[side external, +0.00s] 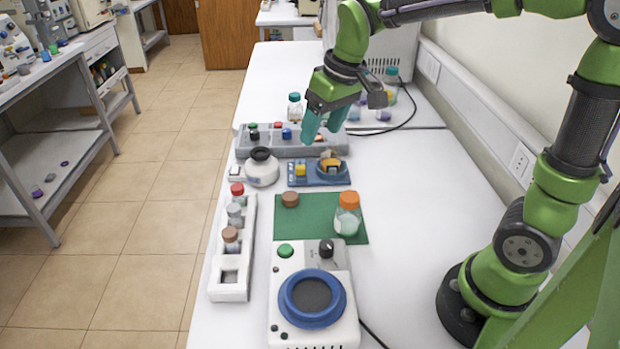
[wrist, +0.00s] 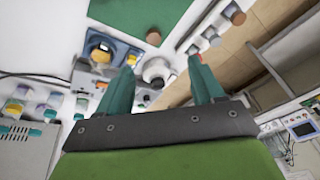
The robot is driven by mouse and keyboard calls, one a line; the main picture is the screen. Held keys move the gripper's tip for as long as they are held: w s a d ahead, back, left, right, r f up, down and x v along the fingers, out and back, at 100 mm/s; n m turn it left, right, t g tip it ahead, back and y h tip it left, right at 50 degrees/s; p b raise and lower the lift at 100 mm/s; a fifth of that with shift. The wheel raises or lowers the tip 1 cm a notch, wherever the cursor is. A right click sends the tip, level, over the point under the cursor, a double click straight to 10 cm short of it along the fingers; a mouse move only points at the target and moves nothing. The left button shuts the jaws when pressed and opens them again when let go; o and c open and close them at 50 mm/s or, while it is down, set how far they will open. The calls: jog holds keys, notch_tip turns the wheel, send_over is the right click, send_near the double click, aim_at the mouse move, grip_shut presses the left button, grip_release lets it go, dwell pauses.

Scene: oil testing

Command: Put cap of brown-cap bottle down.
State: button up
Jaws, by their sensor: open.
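A round brown cap (side external: 290,199) lies on the green mat (side external: 318,228), near its back left corner. In the wrist view the cap (wrist: 153,37) shows at the edge of the mat (wrist: 125,12). A bottle with a brown top (side external: 231,236) stands in the white rack (side external: 230,290) left of the mat. My gripper (side external: 324,124) is open and empty, raised above the bench well behind the mat and the cap. Its two teal fingers (wrist: 160,66) are spread apart in the wrist view, with nothing between them.
An orange-capped bottle (side external: 348,201) stands on the mat's right side. A heater with a blue ring (side external: 312,299) stands in front.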

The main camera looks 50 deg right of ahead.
jog(key=s+r+m+t+y, duration=0.1)
jog(key=s+m+t, duration=0.2)
jog(key=s, duration=1)
jog(key=shift+s+a+r+m+t, duration=0.15)
jog(key=shift+s+a+m+t, duration=0.2)
jog(key=shift+t, duration=0.25)
